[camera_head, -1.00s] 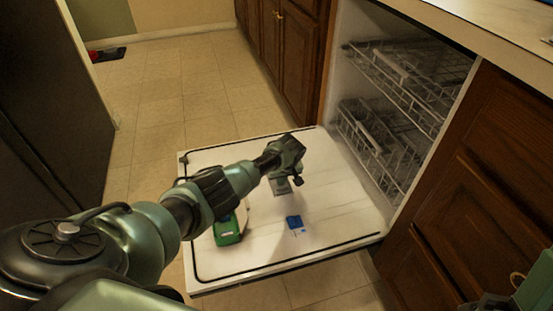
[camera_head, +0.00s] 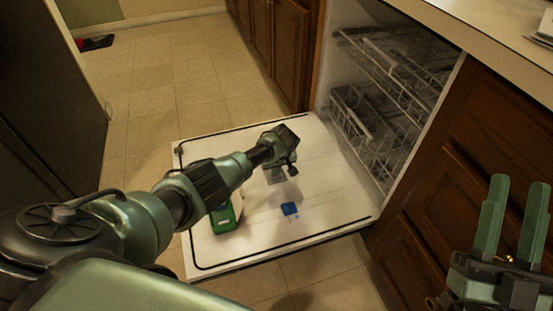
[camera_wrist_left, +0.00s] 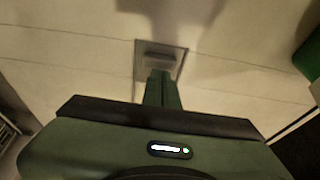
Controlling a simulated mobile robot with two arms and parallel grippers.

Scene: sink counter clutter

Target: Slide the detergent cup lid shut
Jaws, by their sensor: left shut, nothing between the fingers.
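The detergent cup (camera_head: 276,175) is a small grey square recess in the open dishwasher door's inner panel. In the left wrist view its square frame (camera_wrist_left: 178,60) surrounds a grey raised lid piece (camera_wrist_left: 160,55). My left gripper (camera_wrist_left: 162,75) is shut and empty, its fingertips over the cup at that piece's near edge; I cannot tell whether they touch. In the head view the left gripper (camera_head: 291,171) is over the cup and hides part of it. How far the lid is closed is unclear. My right gripper (camera_head: 513,205) is open and empty at the right, away from the door.
A green and white box (camera_head: 225,217) stands on the door (camera_head: 325,185) left of the cup. A small blue item (camera_head: 290,209) lies in front of the cup. Wire racks (camera_head: 365,130) sit inside the dishwasher. Wooden cabinets and a counter (camera_head: 500,35) are at the right.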

